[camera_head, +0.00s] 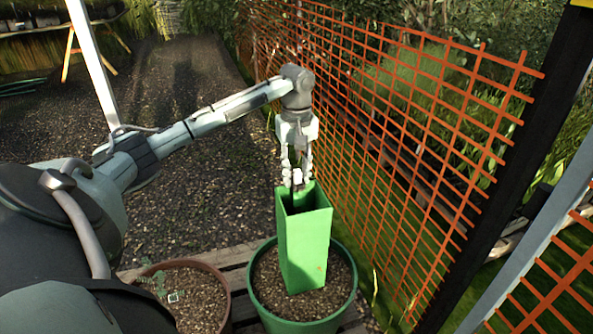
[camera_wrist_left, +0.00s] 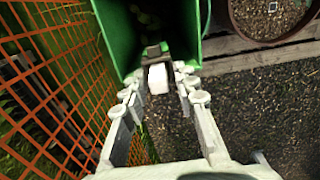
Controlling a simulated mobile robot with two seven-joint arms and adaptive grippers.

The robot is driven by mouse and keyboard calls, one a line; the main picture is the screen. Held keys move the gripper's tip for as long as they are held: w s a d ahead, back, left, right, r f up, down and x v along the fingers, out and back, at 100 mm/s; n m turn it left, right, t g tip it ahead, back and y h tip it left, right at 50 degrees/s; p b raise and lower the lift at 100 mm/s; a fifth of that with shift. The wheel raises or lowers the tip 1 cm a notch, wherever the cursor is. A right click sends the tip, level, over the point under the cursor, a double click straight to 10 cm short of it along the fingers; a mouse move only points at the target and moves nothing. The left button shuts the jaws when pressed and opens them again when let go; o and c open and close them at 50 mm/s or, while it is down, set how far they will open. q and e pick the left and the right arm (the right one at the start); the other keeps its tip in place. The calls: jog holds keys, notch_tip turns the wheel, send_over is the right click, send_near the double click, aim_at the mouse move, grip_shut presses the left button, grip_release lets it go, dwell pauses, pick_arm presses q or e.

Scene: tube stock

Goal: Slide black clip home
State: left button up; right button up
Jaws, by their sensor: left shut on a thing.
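The black clip (camera_wrist_left: 152,56) shows as a dark piece with a pale block (camera_wrist_left: 158,78) in front of it, at the rim of a green square tube (camera_head: 303,245). The tube stands upright in a green pot, and its wall also shows in the wrist view (camera_wrist_left: 112,38). My left gripper (camera_head: 297,178) comes down from above and is shut on the clip at the tube's far rim. The fingers partly hide the clip, and I cannot tell how far it sits on the rim. My right gripper is out of view.
The green pot (camera_head: 257,309) is filled with gravelly soil. A brown pot (camera_head: 222,282) stands to its left on wooden slats (camera_head: 238,280). Orange mesh fencing (camera_head: 400,130) runs close on the right, with a black post (camera_head: 521,165). Open gravel (camera_head: 200,215) lies to the left.

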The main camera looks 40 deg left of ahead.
pick_arm(q)
jog(key=o, duration=0.8)
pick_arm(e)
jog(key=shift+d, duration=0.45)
pick_arm(q)
jog(key=shift+r, duration=0.15)
notch_tip(320, 180, up, 12)
jog(key=shift+f, duration=0.15)
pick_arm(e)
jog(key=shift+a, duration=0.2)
pick_arm(q)
jog(key=shift+f, duration=0.1)
